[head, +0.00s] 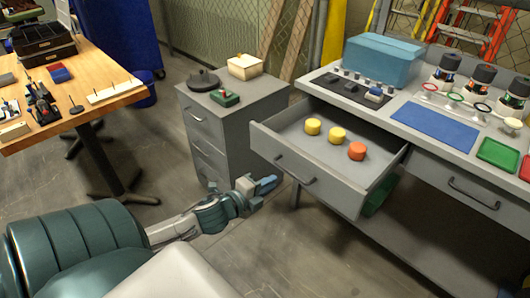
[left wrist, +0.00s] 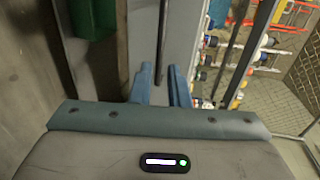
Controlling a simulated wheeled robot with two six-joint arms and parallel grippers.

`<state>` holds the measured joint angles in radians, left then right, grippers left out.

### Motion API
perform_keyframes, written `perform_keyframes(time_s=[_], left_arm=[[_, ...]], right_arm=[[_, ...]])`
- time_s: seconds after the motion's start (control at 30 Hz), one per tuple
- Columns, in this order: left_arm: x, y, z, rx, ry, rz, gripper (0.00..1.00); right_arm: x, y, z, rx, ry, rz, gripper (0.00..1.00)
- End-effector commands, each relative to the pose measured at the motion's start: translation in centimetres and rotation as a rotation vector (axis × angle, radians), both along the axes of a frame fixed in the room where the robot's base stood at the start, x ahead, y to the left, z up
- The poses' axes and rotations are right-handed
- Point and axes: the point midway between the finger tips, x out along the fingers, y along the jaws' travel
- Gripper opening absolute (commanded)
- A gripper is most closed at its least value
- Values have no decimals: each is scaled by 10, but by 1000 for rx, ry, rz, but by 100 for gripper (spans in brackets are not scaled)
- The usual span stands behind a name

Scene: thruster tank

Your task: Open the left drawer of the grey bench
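The grey bench (head: 450,146) stands at the right in the head view. Its left drawer (head: 340,188) is pulled well out, with two yellow round pieces (head: 337,133) and one orange round piece (head: 357,151) inside. The drawer's dark bar handle (head: 295,172) is on its front face. My left gripper (head: 268,185) is just left of the handle, apart from it in the head view. In the left wrist view its two blue fingers (left wrist: 160,84) show a gap with nothing held between them. My right gripper is not in view.
A grey cabinet (head: 232,130) with drawers stands left of the open drawer. The bench's right drawer (head: 470,190) is shut. A green bin (head: 380,194) is under the open drawer. A wooden table (head: 90,80) is at the left. Floor between is clear.

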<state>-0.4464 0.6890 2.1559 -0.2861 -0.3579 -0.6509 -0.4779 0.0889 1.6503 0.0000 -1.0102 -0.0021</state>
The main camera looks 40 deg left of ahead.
Motion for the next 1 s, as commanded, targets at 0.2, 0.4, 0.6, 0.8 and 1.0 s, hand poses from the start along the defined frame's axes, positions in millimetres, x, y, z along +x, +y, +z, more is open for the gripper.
perform_keyframes(time_s=[0.2, 0.4, 0.6, 0.8, 1.0], left_arm=[[-10, 0, 2, -1, 1, -2, 15], [-11, 0, 2, -1, -1, -2, 15], [-11, 0, 2, -1, -1, -2, 15], [-11, 1, 2, -2, 0, -1, 15], [-10, 25, -41, -85, 83, 97, 15]], right_arm=[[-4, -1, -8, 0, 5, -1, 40], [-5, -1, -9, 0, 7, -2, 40], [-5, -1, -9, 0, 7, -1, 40], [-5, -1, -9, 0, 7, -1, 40], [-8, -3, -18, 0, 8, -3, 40]])
